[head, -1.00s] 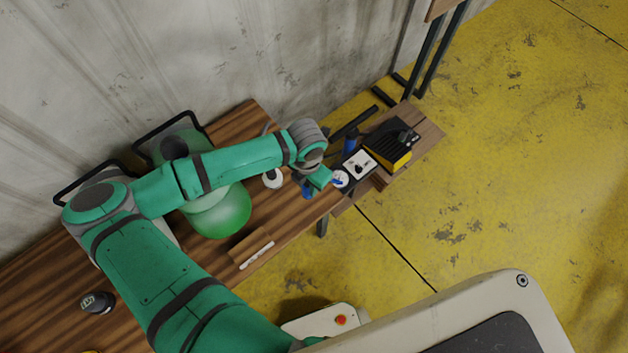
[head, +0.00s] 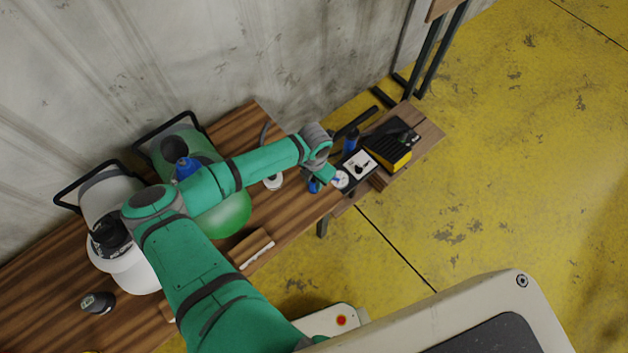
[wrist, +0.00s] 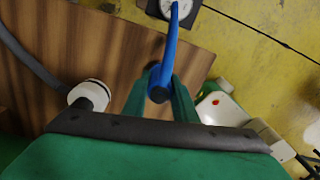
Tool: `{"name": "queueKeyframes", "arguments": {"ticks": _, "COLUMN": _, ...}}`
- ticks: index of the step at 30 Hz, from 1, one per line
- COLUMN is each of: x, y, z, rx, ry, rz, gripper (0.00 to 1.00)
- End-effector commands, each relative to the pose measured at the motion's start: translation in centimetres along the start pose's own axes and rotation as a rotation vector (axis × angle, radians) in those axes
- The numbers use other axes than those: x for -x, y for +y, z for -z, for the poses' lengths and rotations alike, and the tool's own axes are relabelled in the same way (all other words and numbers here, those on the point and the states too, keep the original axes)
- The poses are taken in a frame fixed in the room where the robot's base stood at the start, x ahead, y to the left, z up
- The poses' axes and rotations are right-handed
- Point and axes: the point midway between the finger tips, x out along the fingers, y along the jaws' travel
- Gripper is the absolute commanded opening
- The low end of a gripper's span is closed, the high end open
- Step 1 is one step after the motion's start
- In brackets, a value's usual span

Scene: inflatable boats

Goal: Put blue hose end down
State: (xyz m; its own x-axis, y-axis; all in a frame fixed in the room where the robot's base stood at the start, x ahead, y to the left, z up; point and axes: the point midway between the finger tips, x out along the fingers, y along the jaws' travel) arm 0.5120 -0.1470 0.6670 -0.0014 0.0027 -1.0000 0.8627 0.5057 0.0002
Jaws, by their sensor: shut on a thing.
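The blue hose end (wrist: 168,52) is between the green fingers of my gripper (wrist: 163,92) in the wrist view. Its narrow blue part points up the picture, over a round white gauge (wrist: 186,4). In the head view, my gripper (head: 322,180) is at the right end of the wooden table (head: 262,118), and the blue hose end (head: 313,187) shows beside it. My gripper is shut on the hose end. I cannot tell whether the hose end touches anything below.
A green tank (head: 228,220) and a white tank (head: 135,272) stand on the table behind my arm. A grey hose with a white end (wrist: 88,94) lies left of my gripper. A lower shelf at right holds a black and yellow box (head: 388,152). Yellow floor is clear at right.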

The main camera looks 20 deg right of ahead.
Motion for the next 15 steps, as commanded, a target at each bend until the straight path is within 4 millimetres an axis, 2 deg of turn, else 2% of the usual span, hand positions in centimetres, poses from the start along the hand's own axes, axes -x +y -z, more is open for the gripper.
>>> {"name": "queueKeyframes", "arguments": {"ticks": 7, "x": -0.3, "y": 0.0, "z": 0.01, "rx": 0.0, "ry": 0.0, "rz": 0.0, "gripper": 0.0}}
{"name": "queueKeyframes", "arguments": {"ticks": 8, "x": -0.3, "y": 0.0, "z": 0.01, "rx": 0.0, "ry": 0.0, "rz": 0.0, "gripper": 0.3}}
{"name": "queueKeyframes", "arguments": {"ticks": 9, "x": -0.29, "y": 0.0, "z": 0.01, "rx": 0.0, "ry": 0.0, "rz": 0.0, "gripper": 0.4}}
{"name": "queueKeyframes", "arguments": {"ticks": 10, "x": -0.28, "y": -0.01, "z": 0.01, "rx": 0.0, "ry": 0.0, "rz": 0.0, "gripper": 0.44}}
{"name": "queueKeyframes", "arguments": {"ticks": 15, "x": -0.28, "y": -0.02, "z": 0.01, "rx": 0.0, "ry": 0.0, "rz": 0.0, "gripper": 0.44}}
